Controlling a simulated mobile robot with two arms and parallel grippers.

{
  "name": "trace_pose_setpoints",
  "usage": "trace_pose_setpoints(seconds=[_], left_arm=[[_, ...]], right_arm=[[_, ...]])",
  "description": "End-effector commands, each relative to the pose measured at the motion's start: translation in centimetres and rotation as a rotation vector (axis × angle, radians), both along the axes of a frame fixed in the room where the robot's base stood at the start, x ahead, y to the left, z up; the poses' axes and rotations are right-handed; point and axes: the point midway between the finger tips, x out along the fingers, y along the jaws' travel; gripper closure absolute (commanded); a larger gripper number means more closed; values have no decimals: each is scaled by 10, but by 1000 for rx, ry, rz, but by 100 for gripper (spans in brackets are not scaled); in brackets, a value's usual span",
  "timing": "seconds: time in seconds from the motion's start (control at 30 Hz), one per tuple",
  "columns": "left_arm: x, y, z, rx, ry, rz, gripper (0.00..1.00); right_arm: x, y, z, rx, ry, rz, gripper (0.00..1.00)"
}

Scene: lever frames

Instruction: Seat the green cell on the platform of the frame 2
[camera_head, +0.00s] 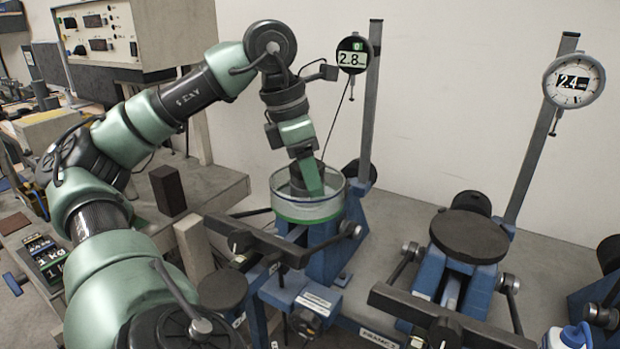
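The green cell (308,209) is a clear round cell with a green band at its base and a dark block inside. It appears to rest upright on the left-hand blue lever frame (326,258), below the gauge reading 2.8. My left gripper (312,182) points down at the cell, its green fingers overlapping the dark block. I cannot tell whether the fingers are closed on anything. The right-hand lever frame (452,284) has a bare dark round platform (467,236). A small frame label (379,338) is too blurred to read surely. My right gripper is out of view.
Two upright posts carry dial gauges (352,55) and (574,81). Dark lever bars (258,240) cross in front of the frames. A dark block (168,190) stands on the left bench. A white-and-blue bottle (567,337) is at the lower right.

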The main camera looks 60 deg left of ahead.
Motion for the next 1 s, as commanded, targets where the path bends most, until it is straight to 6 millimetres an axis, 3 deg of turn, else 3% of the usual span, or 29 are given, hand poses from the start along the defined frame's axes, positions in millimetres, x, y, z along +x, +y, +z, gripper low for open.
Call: trace_pose_setpoints(seconds=[0.03,0.47,0.8,1.0], left_arm=[[4,-5,6,-4,-5,-48,100],[37,-56,7,-4,-6,-538,100],[72,-150,34,-1,-6,-1276,100],[81,-202,53,1,-2,-1684,100]], right_arm=[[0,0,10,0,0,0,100],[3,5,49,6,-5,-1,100],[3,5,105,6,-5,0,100],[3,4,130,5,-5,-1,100]])
